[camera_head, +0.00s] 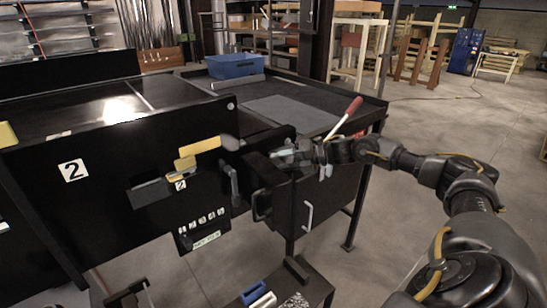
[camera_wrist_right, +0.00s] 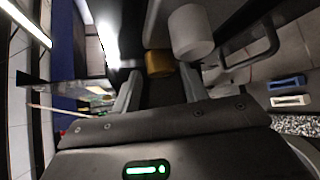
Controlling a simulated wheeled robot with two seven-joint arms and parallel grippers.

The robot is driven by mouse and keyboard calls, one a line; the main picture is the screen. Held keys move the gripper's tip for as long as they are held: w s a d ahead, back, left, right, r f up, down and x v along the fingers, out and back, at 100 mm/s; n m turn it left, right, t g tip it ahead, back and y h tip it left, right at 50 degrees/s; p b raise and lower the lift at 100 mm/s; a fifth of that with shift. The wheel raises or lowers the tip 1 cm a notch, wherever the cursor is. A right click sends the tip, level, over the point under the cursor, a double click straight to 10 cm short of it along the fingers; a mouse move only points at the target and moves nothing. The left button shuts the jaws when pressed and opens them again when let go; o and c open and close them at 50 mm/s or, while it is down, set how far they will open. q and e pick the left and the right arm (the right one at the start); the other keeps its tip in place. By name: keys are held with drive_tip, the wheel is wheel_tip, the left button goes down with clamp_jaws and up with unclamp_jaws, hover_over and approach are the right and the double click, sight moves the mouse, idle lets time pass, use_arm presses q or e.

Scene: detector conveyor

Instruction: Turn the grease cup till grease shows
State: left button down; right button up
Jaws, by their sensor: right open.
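My right gripper (camera_head: 283,155) reaches in from the right to the black housing at the conveyor's near side. In the right wrist view its two fingers (camera_wrist_right: 160,82) are apart, with a gap between them. A short brass cylinder (camera_wrist_right: 158,63), which looks like the grease cup, is just beyond the fingertips, in line with the gap. I cannot tell whether a finger touches it. A larger pale grey cylinder (camera_wrist_right: 191,33) is beside it. The cup cannot be made out in the head view. No grease can be made out. My left gripper is not in view.
A blue bin (camera_head: 236,66) stands on the conveyor. A low table below holds a blue block (camera_head: 253,292).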

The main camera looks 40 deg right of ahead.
drive_tip(key=shift+p+x, duration=0.3)
drive_tip(key=shift+x, duration=0.7)
drive_tip(key=shift+w+a+f, duration=0.1)
drive_tip(key=shift+w+a, duration=0.15)
drive_tip(key=shift+c, duration=0.3)
drive_tip(key=c, duration=0.6)
drive_tip(key=m+t+y+b, duration=0.1)
drive_tip(key=m+b, duration=0.1)
drive_tip(key=b, duration=0.2)
drive_tip(key=f+m+t+y+b, duration=0.1)
drive_tip(key=m+t+y+b, duration=0.1)
drive_tip(key=b, duration=0.2)
drive_tip(key=m+t+y+b, duration=0.1)
drive_tip(key=m+b, duration=0.1)
drive_tip(key=b, duration=0.1)
drive_tip(key=shift+f+b, duration=0.25)
drive_tip(key=shift+b, duration=0.15)
drive_tip(key=shift+c, duration=0.2)
